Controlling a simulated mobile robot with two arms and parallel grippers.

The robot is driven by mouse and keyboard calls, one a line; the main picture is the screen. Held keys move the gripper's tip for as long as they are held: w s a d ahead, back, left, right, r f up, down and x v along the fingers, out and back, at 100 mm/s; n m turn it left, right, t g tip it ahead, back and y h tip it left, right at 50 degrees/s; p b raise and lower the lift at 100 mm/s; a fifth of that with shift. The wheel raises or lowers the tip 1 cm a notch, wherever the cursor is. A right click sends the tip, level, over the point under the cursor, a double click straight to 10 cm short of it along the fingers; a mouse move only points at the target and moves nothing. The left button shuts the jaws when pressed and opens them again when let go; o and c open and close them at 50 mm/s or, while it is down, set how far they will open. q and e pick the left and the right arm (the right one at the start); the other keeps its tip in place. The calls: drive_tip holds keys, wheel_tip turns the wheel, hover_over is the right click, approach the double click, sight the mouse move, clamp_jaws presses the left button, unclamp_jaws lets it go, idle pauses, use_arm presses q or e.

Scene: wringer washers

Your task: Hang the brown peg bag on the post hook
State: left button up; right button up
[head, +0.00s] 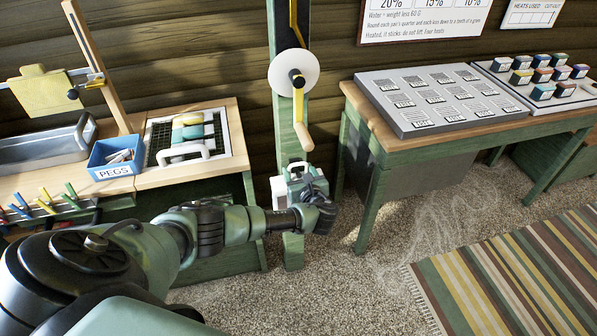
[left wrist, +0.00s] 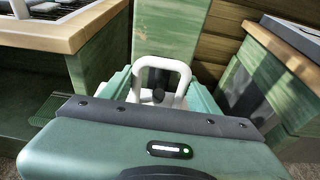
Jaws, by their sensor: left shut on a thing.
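My left gripper (head: 298,187) is in front of the lower part of the green post (head: 293,250). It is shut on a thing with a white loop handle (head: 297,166). In the left wrist view this white handle (left wrist: 162,63) stands up between the light green fingers, close to the post (left wrist: 168,28). The body of the held thing is hidden, and no brown shows. My right gripper is not in view.
A white wheel (head: 294,74) with a wooden crank handle (head: 303,137) sits higher on the post. Left is a wooden bench (head: 222,172) with a blue PEGS box (head: 116,157). Right is a table (head: 410,151) with a grey panel. A striped rug (head: 510,270) covers floor at right.

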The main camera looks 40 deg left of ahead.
use_arm(q)
drive_tip(key=shift+f, duration=0.1)
drive_tip(key=shift+f+b, duration=0.7)
drive_tip(key=shift+f, duration=0.6)
idle(0.4)
drive_tip(key=o, duration=1.8)
drive_tip(key=shift+c, duration=0.2)
